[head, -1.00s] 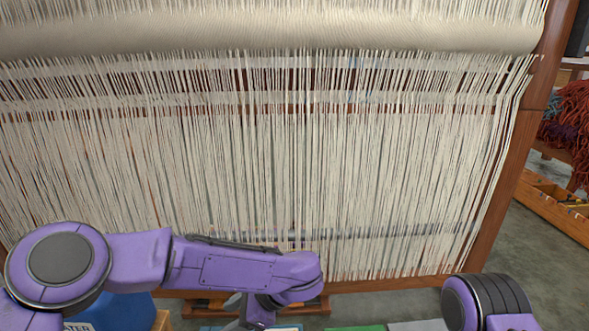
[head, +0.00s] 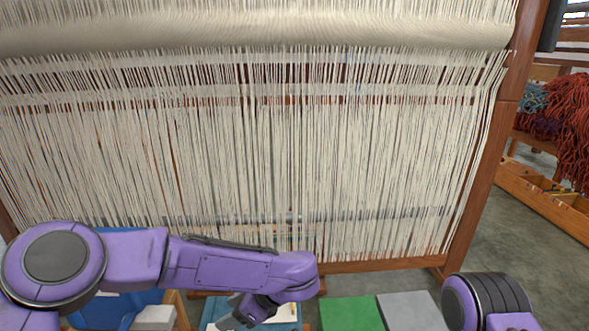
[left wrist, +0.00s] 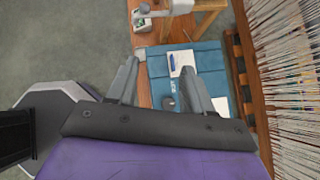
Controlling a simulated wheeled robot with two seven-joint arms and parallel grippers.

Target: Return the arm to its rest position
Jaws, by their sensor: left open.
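My left arm, purple, comes in from the left in the head view, in front of the loom. My left gripper (head: 243,315) is at its lower end, dark grey and partly cut off by the bottom edge. In the left wrist view its two grey fingers (left wrist: 160,90) are spread apart with nothing between them. Beyond them, lower down, is a blue surface (left wrist: 200,63) with a white paper (left wrist: 181,60) on it. Part of my right arm shows at the bottom right of the head view; its gripper is out of view.
A wooden loom (head: 482,180) with cream warp threads (head: 250,150) fills the head view. Green (head: 350,314) and grey (head: 412,311) panels lie below. A blue bin (head: 115,309) is at lower left. Red wool (head: 570,115) and a wooden tray (head: 545,196) are at right. Floor is open at right.

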